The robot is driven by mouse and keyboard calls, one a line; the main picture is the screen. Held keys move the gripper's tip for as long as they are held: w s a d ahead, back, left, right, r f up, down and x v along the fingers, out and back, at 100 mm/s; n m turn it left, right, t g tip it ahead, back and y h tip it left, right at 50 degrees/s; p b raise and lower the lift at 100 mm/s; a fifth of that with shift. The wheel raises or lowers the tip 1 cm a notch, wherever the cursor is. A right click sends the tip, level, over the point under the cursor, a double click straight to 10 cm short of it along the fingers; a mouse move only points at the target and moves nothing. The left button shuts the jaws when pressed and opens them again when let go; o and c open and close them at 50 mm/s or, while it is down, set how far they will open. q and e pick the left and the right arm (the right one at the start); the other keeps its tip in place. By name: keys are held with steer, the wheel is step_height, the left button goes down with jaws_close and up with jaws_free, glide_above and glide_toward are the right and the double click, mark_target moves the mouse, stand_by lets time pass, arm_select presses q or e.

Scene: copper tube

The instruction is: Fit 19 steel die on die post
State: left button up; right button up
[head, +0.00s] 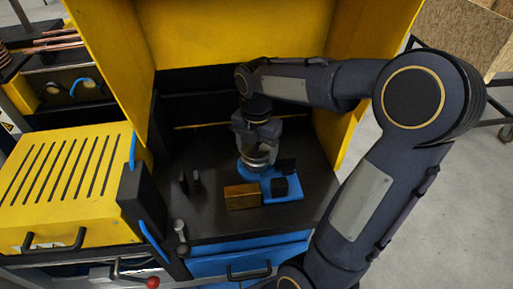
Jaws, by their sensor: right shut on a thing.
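My right gripper (257,146) points down over the dark worktop inside the yellow enclosure. It is shut on the steel die (255,160), a round grey metal piece partly covered by the fingers. The die is directly above or at the left back end of a blue base (289,197). The die post cannot be made out; the die and gripper cover that end of the base. I cannot tell whether the die touches the base or is around a post. My left gripper is not in view.
Small dark uprights (190,182) stand to the left. Yellow walls (236,32) enclose the back and sides. The worktop's front left is mostly clear.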

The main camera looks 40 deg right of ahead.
steer(key=shift+r+p, duration=0.85)
steer(key=shift+r, duration=0.2)
steer(key=shift+p, duration=0.35)
stand_by(1.2)
steer(key=shift+f+b, duration=1.1)
steer(key=shift+f, duration=0.55)
steer(key=o, duration=1.4)
steer(key=shift+c, duration=0.2)
steer(key=o, duration=0.4)
steer(key=shift+w, duration=0.15)
steer(key=shift+f, duration=0.1)
steer(key=shift+s, duration=0.2)
